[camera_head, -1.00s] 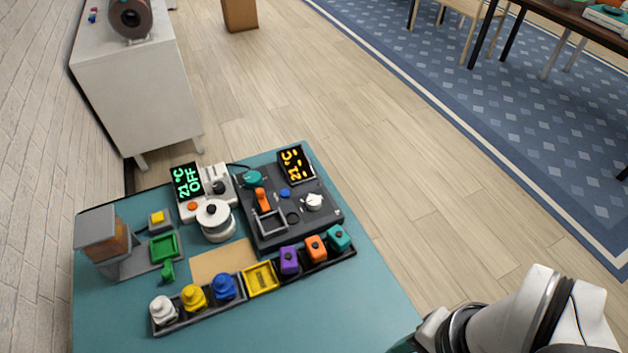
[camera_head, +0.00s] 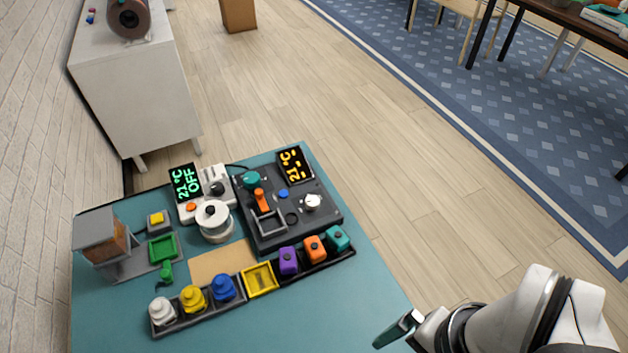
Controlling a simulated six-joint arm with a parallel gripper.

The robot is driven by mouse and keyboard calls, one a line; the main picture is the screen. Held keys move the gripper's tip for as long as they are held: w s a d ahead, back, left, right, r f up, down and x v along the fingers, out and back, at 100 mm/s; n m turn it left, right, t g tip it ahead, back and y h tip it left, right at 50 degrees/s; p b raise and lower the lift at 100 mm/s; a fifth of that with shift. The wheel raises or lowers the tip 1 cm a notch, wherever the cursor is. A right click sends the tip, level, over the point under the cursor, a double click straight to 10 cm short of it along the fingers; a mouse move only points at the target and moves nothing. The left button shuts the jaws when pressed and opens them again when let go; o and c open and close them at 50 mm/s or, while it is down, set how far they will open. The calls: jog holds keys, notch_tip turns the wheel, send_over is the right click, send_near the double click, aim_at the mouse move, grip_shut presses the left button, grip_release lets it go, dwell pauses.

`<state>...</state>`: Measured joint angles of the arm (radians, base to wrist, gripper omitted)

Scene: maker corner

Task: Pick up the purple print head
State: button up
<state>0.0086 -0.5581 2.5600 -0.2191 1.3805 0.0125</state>
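The purple print head (camera_head: 288,261) is a small block with a dark top, seated in the long dark rack at the front of the teal table. It stands between the yellow tray (camera_head: 259,279) on its left and the orange print head (camera_head: 315,249) on its right. A teal print head (camera_head: 338,238) sits at the rack's right end. My gripper (camera_head: 394,330) is at the table's front right edge, well to the right of and nearer than the purple head. Only part of it shows, and its finger gap cannot be made out. Nothing is seen held.
White, yellow and blue pieces (camera_head: 222,288) fill the rack's left end. Behind the rack stand a dark machine (camera_head: 290,215) with an orange lever, a white spool (camera_head: 213,221) and a grey dispenser (camera_head: 103,238). The teal table (camera_head: 330,310) is clear in front of the rack.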

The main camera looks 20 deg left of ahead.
jog(key=w+a+r+n, duration=0.2)
jog(key=w+n, duration=0.3)
jog(key=n, duration=0.1)
jog(key=n+h, duration=0.2)
jog(key=n, duration=2.1)
send_over(288, 256)
notch_tip(288, 256, down, 7)
notch_tip(288, 256, down, 14)
jog(key=shift+r, duration=0.2)
jog(key=c, duration=1.5)
jog(key=shift+r, duration=0.1)
jog(key=shift+c, duration=0.2)
